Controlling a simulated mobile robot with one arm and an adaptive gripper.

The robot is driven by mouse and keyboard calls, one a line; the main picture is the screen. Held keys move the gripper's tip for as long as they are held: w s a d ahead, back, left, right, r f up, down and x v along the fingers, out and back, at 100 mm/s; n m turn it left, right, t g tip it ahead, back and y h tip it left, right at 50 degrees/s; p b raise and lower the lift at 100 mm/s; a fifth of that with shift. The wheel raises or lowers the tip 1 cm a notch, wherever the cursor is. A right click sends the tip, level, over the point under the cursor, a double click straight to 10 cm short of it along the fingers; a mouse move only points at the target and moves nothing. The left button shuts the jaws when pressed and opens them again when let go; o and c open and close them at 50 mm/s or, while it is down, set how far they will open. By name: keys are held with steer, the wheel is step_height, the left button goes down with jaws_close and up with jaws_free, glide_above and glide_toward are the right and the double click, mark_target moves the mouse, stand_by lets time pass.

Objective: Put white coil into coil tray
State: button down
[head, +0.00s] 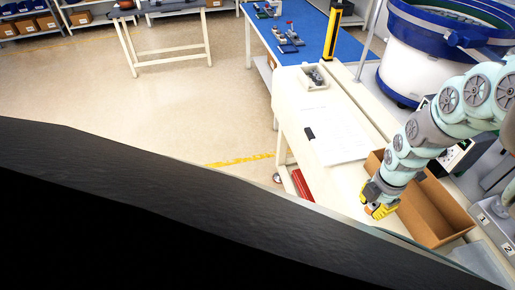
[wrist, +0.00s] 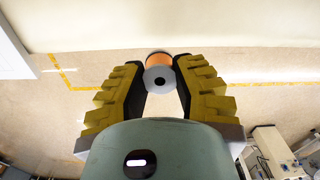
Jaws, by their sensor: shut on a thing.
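My gripper (head: 378,208) is shut on a coil (wrist: 158,78) near the front edge of the white bench. In the wrist view the coil shows a pale grey-white end with a dark centre hole and an orange side, between the yellow fingertips (wrist: 160,88). Only a bit of orange shows at the fingertips in the head view. A small white tray (head: 304,84) with dark grey parts in it stands at the far end of the bench. An open brown box (head: 447,233) stands right of my gripper. I cannot tell which container is the coil tray.
A white paper sheet (head: 339,133) and a small black item (head: 310,133) lie on the bench (head: 290,100). A blue-and-white bowl feeder (head: 415,70) stands behind at the right. A yellow post (head: 332,33) rises near the small tray. A blue-topped table (head: 300,20) stands beyond.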

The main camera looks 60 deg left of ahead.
mark_target(369, 213)
steer(key=shift+s+d+r+p, duration=0.1)
steer(key=shift+s+r+p, duration=0.1)
steer(key=shift+s+p, duration=0.25)
steer(key=shift+s+d+r+p, duration=0.1)
steer(key=shift+s+r+p, duration=0.05)
steer(key=shift+s+p, duration=0.3)
steer(key=shift+s+d+p, duration=0.25)
steer(key=shift+s+p, duration=0.45)
steer(key=shift+s, duration=0.15)
steer(key=s+p, duration=0.3)
steer(key=shift+s+d, duration=0.15)
steer(key=shift+d, duration=0.25)
